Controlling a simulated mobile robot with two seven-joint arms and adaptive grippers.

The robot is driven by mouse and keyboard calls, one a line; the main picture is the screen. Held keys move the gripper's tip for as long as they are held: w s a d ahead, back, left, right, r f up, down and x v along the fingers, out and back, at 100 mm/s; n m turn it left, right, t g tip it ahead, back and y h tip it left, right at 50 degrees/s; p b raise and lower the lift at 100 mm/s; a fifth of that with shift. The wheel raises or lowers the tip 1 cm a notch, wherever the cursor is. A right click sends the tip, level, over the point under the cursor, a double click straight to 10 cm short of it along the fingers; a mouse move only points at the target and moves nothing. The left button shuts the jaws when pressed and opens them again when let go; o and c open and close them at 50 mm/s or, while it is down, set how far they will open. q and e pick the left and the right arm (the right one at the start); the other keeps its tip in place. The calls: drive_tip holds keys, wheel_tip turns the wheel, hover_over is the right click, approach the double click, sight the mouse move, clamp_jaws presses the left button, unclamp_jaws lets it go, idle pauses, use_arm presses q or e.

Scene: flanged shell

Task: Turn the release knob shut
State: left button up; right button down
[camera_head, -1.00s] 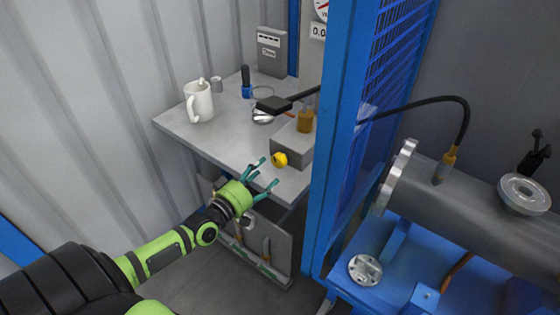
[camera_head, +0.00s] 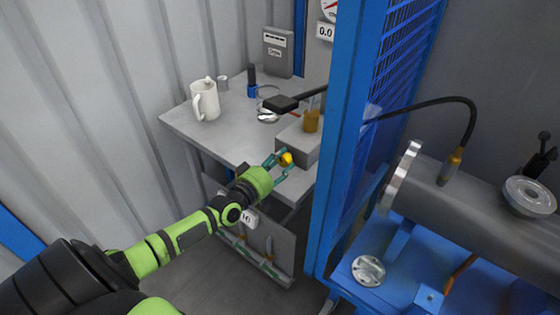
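The yellow release knob (camera_head: 286,159) sits on the front face of a grey box (camera_head: 300,143) on the small grey table. My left gripper (camera_head: 283,161), green with teal fingers, reaches in from the lower left. Its fingers stand apart on either side of the knob; whether they touch it I cannot tell. The knob is partly hidden by the fingers. My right gripper is not in view.
The table (camera_head: 215,143) also holds a white mug (camera_head: 205,100), a small metal cup and a blue-and-black tool. A blue post (camera_head: 342,140) with mesh stands close right of the box. A flanged grey shell (camera_head: 470,195) lies beyond it.

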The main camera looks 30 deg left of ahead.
use_arm(q)
drive_tip(key=shift+a+r, duration=0.15)
drive_tip(key=shift+r, duration=0.15)
drive_tip(key=shift+w+r+m+p, duration=0.15)
drive_tip(key=shift+m+p, duration=0.55)
drive_tip(key=shift+m, duration=0.5)
drive_tip(key=shift+m+p, duration=0.3)
drive_tip(key=shift+m, duration=0.9)
drive_tip(key=o, duration=1.1)
drive_tip(key=shift+s+f, duration=0.2)
drive_tip(key=shift+s, duration=0.1)
drive_tip(key=shift+s+a+r, duration=0.1)
drive_tip(key=shift+s+a, duration=0.05)
drive_tip(key=shift+s, duration=1.65)
drive_tip(key=shift+s+a, duration=0.1)
drive_tip(key=shift+s, duration=1.65)
